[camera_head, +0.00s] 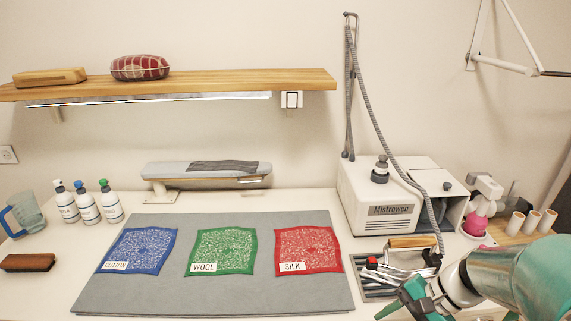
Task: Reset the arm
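My arm comes in from the lower right corner of the head view. My gripper (408,303) is at its end, low in the picture, with green parts at the fingers. It is in front of the metal rack with the iron (372,289), near the right edge of the grey mat. I cannot tell from this view whether the fingers are apart or closed, and I see nothing clearly held. My arm hides part of the table at the lower right.
A grey mat (200,298) bears blue (142,250), green (222,250) and red (308,249) cloths. A white steam station (365,190) with a hose stands behind the rack. Several spools and a pink-based device (478,212) are at right. Bottles (87,205), a jug and a brush are at left.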

